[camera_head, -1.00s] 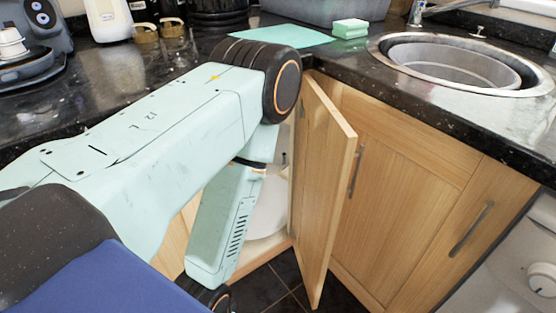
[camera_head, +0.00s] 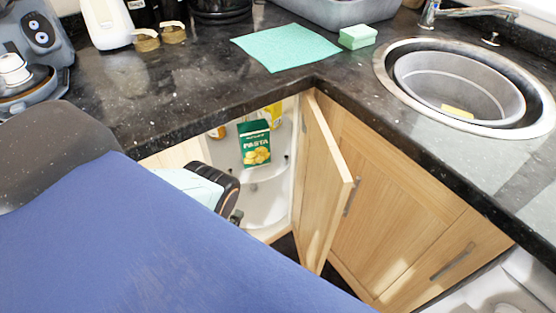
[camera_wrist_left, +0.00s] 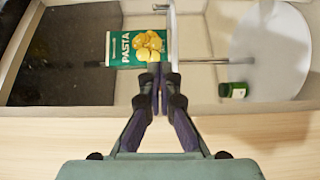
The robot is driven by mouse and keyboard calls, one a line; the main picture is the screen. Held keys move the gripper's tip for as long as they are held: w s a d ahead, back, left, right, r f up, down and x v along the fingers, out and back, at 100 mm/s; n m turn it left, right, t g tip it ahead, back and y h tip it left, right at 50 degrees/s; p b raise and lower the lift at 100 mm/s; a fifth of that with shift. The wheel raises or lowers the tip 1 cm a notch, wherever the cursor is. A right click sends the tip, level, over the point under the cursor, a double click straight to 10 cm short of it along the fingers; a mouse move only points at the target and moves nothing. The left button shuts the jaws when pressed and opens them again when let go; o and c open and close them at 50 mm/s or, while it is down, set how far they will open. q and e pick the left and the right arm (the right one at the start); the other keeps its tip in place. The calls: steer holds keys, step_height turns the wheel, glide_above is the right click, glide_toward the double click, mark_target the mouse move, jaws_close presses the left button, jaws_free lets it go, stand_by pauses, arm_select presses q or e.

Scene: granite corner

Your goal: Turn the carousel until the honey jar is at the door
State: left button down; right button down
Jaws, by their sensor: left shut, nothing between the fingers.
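The carousel's white round shelf (camera_head: 265,205) shows inside the open corner cupboard, and in the left wrist view (camera_wrist_left: 268,50). A green pasta box (camera_head: 256,150) stands on the carousel at the opening; it also shows in the wrist view (camera_wrist_left: 122,48). A yellow item (camera_head: 274,114) is partly hidden behind it, and I cannot tell whether it is the honey jar. A small green-lidded container (camera_wrist_left: 233,90) shows in the wrist view. My left gripper (camera_head: 237,217) is at the cupboard opening, mostly hidden by its wrist; its fingers (camera_wrist_left: 158,75) are shut and empty. My right gripper is out of view.
The wooden cupboard door (camera_head: 322,185) stands open to the right of the opening. The dark granite worktop (camera_head: 185,95) overhangs the cupboard. A sink (camera_head: 455,85), a green cloth (camera_head: 286,47) and a sponge (camera_head: 357,37) are at the upper right.

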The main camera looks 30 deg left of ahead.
arm_select(q)
steer(key=b, duration=0.9)
glide_toward(278, 171)
steer(key=w+a+r, duration=0.1)
steer(key=w, duration=0.1)
steer(key=w+a, duration=0.1)
steer(key=w, duration=0.1)
steer(key=w+a+r, duration=0.1)
steer(key=shift+w+a+r, duration=0.35)
steer(key=shift+w+a, duration=0.05)
steer(key=w+d, duration=0.1)
steer(key=w+b, duration=0.1)
steer(key=w, duration=0.1)
steer(key=shift+d, duration=0.35)
steer(key=shift+w+d, duration=0.3)
steer(key=shift+w, duration=0.15)
steer(key=shift+r, duration=0.1)
steer(key=shift+w, duration=0.1)
